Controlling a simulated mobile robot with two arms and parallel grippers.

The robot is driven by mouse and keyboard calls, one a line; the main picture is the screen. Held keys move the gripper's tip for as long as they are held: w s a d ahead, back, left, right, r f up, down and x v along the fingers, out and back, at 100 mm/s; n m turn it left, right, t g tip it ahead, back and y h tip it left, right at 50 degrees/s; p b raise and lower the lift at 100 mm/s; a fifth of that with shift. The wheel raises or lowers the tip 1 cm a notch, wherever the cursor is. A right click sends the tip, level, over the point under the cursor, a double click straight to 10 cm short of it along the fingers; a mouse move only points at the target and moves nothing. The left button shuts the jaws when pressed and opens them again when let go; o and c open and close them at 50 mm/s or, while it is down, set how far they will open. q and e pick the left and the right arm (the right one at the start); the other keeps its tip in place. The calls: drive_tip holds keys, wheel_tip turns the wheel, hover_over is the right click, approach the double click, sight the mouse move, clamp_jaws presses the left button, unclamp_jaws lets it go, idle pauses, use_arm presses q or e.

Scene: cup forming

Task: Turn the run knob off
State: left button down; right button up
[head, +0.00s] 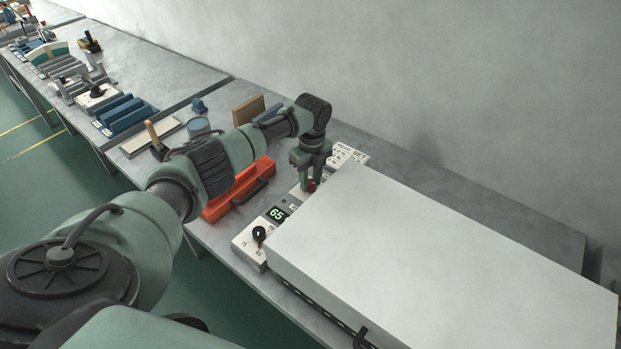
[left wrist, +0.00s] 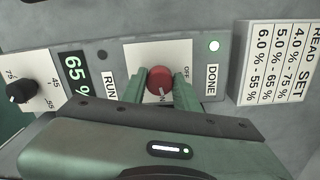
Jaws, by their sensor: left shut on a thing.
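The run knob (left wrist: 160,79) is a round red knob on a white plate, between the RUN label (left wrist: 110,86) and the DONE label (left wrist: 211,80). OFF is printed by its upper right edge, and a partly covered label shows below it. I cannot tell which way the knob points. My left gripper (left wrist: 160,90) is shut on the knob, with one green finger on each side. In the head view the left gripper (head: 308,178) reaches down to the panel, and the red knob (head: 312,186) shows at its fingertips. My right gripper is not in view.
A display (head: 277,214) reads 65, with a black dial (head: 259,233) beside it. A lamp (left wrist: 213,45) above DONE is bright. A READ/SET table (left wrist: 279,62) stands at the right. A large white box (head: 430,260) adjoins the panel. An orange case (head: 226,207) lies to its left.

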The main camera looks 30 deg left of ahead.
sight(310, 182)
use_arm(q)
drive_tip(key=n+p, duration=0.1)
drive_tip(key=n, duration=0.3)
drive_tip(key=shift+r+n+p, duration=0.1)
drive_tip(key=shift+n+p, duration=0.2)
drive_tip(key=shift+p, duration=0.1)
drive_tip(key=n+p, duration=0.1)
drive_tip(key=n, duration=0.2)
drive_tip(key=shift+n, duration=0.4)
drive_tip(key=n+p, duration=0.2)
drive_tip(key=n, duration=0.2)
drive_tip(key=shift+s, duration=0.1)
drive_tip(key=shift+n+p, duration=0.55)
drive_tip(key=shift+n, duration=0.95)
drive_tip(key=c, duration=1.1)
unclamp_jaws()
drive_tip(key=shift+o, duration=0.2)
drive_tip(key=shift+a+r+b, duration=0.1)
drive_tip(key=shift+r+b, duration=0.2)
drive_tip(key=shift+r, duration=3.55)
